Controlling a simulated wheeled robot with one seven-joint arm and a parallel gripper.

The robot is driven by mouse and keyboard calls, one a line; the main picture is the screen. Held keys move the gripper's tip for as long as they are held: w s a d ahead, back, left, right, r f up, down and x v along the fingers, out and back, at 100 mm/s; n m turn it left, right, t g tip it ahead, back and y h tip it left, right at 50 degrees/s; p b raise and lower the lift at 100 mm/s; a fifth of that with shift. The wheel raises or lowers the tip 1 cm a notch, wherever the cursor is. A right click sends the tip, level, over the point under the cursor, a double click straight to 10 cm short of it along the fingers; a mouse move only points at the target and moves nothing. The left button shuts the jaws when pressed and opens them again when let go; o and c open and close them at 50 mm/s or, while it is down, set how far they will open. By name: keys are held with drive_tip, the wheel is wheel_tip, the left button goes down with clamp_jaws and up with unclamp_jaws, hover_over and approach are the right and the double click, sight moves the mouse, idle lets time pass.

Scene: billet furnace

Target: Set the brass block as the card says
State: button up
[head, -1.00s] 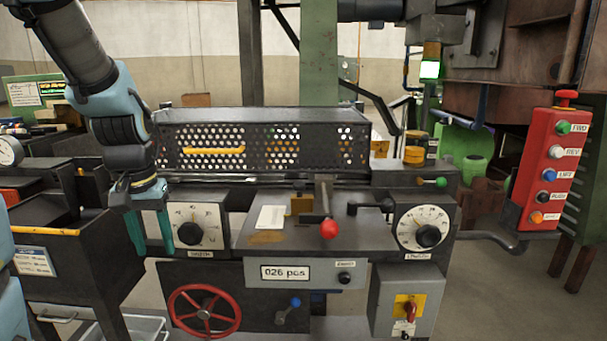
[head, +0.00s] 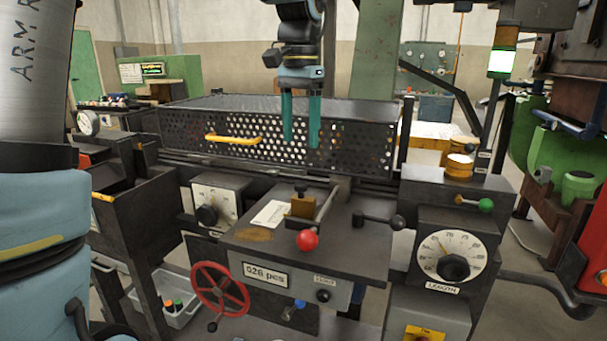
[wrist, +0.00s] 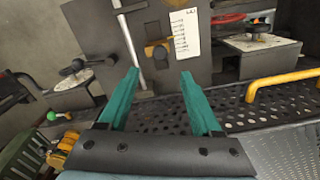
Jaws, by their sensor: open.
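The brass block (head: 303,206) sits on the dark machine table, beside the white card (head: 271,214). In the wrist view the brass block (wrist: 157,52) is partly hidden behind a bar, and the card (wrist: 185,35) shows a column of marks too small to read. A lever with a red knob (head: 308,240) reaches across the table just right of the block. My gripper (head: 302,145) is open and empty, fingers pointing down in front of the perforated guard, above and behind the block. It also shows in the wrist view (wrist: 160,75).
The perforated guard (head: 356,147) with a yellow handle stands behind the table. A black lever (head: 378,219) and the length dial (head: 452,255) are at the right, another dial (head: 214,204) at the left. A red handwheel (head: 219,289) is below.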

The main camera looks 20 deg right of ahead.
sight(300, 184)
wheel_tip(300, 184, down, 10)
drive_tip(key=shift+r+p, duration=0.1)
drive_tip(key=shift+p, duration=0.8)
clamp_jaws()
idle(0.8)
